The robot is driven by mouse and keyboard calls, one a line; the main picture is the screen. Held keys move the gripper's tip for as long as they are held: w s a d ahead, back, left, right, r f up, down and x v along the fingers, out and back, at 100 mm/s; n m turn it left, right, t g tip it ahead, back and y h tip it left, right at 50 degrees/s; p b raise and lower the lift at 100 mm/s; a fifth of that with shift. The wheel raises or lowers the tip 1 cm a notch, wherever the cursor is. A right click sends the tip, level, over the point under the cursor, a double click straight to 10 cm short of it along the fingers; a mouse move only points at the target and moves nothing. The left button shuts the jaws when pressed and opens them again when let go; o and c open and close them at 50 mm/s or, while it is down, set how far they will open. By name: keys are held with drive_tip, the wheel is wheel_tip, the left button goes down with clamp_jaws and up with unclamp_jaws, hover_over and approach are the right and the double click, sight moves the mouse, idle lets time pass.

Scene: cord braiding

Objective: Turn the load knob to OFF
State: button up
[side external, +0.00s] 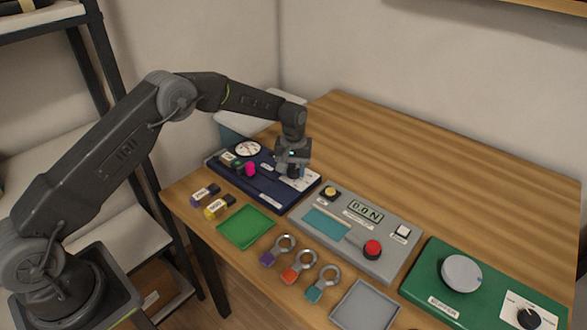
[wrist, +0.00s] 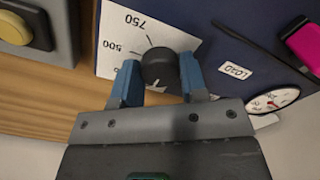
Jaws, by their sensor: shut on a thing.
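The black load knob (wrist: 159,66) sits on a white scale card (wrist: 118,48) marked 500 and 750. The card is on the dark blue panel (wrist: 222,20). A pale pointer mark shows on the knob's lower part in the wrist view. My gripper (wrist: 155,82) has its two blue fingers on either side of the knob and is shut on it. In the side view my gripper (side external: 293,175) is low over the right part of the blue panel (side external: 275,198) and largely hides the knob. No OFF mark is readable; the card's lower part is hidden by my gripper.
The blue panel also holds a pink-handled lever (side external: 250,169) and a round gauge (side external: 248,148). The wooden table (side external: 440,150) behind is clear.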

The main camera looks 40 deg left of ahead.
idle(0.3)
drive_tip(key=o, duration=0.9)
wheel_tip(320, 180, up, 14)
drive_tip(key=shift+f, duration=0.1)
wheel_tip(320, 180, up, 7)
hover_over(294, 170)
drive_tip(key=shift+s, duration=0.1)
idle(0.7)
